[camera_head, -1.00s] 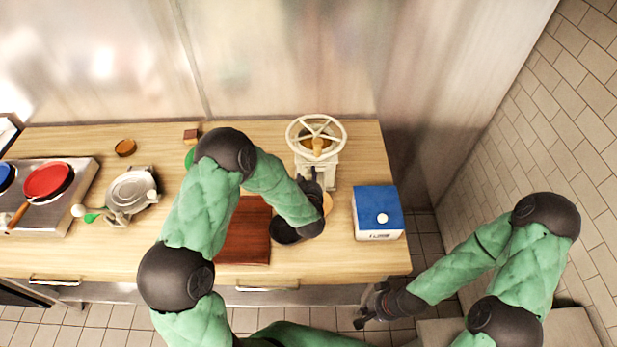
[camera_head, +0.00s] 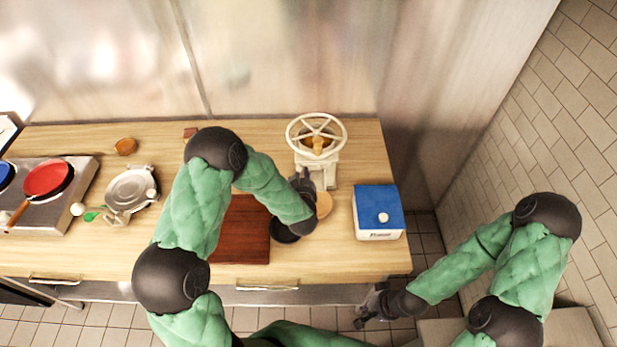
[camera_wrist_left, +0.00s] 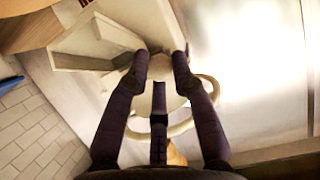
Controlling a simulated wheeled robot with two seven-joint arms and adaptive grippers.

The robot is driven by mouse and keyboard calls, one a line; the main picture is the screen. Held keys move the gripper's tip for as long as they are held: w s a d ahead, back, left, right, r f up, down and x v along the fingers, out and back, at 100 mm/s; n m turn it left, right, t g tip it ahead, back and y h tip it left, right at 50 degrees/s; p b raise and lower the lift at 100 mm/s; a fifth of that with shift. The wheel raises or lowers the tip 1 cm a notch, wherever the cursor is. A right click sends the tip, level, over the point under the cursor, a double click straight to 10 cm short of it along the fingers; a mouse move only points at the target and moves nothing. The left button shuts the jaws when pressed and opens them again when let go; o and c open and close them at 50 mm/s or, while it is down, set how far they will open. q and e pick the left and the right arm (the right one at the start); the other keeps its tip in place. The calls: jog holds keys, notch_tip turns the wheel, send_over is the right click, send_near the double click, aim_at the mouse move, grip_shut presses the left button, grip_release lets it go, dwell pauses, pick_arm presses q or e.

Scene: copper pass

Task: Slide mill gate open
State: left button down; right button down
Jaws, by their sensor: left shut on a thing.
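The cream mill (camera_head: 318,170) stands on the counter near its right end, with a spoked wheel (camera_head: 318,133) on top. My left gripper (camera_head: 301,178) is at the mill's front left side. In the left wrist view its two fingertips (camera_wrist_left: 160,62) are shut on a pale rounded piece of the mill, seemingly the gate's knob. The fingers hide much of that piece, and I cannot tell how far the gate stands open. My right gripper (camera_head: 370,306) hangs off the counter's front edge, away from the mill; its jaws are too small to read.
A blue and white flour box (camera_head: 378,213) stands right of the mill. A brown board (camera_head: 243,235) and a dark round bowl (camera_head: 284,232) lie below my left forearm. A metal pan-like device (camera_head: 132,190) and a stove with a red pan (camera_head: 48,178) stand at the left.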

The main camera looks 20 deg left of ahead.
pick_arm(q)
jog(key=shift+s+a+r, duration=0.15)
jog(key=shift+a, duration=0.8)
jog(key=c, duration=1.1)
grip_release()
jog(key=shift+a, duration=0.1)
jog(key=shift+o, duration=0.2)
jog(key=shift+s+a, duration=0.1)
jog(key=v, duration=1.2)
